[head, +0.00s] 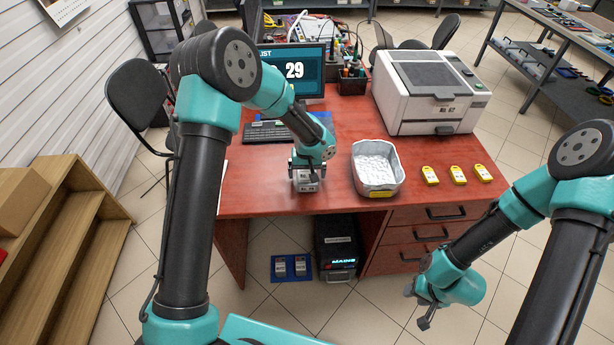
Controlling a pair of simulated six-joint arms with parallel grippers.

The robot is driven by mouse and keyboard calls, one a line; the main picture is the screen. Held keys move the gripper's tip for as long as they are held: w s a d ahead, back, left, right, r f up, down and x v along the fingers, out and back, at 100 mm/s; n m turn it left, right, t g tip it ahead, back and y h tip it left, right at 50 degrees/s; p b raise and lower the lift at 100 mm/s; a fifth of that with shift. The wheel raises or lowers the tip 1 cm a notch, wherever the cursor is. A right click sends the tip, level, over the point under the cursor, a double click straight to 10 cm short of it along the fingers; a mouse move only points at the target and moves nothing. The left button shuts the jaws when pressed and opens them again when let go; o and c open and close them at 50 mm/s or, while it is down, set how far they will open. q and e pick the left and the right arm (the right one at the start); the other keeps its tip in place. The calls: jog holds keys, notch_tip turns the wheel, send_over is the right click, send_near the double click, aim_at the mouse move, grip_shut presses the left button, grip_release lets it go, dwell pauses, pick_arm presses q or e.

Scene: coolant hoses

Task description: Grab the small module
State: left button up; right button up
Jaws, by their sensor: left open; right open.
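A small grey module (305,185) sits on the red desk near its front edge. My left gripper (307,168) points down right over it, with open fingers at the module's left and right sides; I cannot tell whether they touch it. The gripper hides the module's rear part. My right gripper (422,306) is open and empty, low in front of the desk drawers, away from the desktop.
A grey bin (395,163) with pale contents stands right of the module. Several yellow devices (457,174) lie farther right. A printer (427,90), keyboard (268,132) and monitor (308,72) stand behind. A blue mat (281,277) with two grey modules lies on the floor.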

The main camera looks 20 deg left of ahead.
pick_arm(q)
jog(key=shift+f, duration=0.65)
jog(key=shift+c, duration=0.5)
jog(key=shift+r, duration=0.1)
jog(key=c, duration=1.1)
jog(key=shift+c, duration=0.2)
jog(key=shift+r, duration=1.85)
jog(key=s+d+r, duration=0.1)
jog(key=s+d, duration=0.3)
jog(key=s, duration=1.1)
jog(key=shift+s+d, duration=0.2)
jog(key=shift+r, duration=0.1)
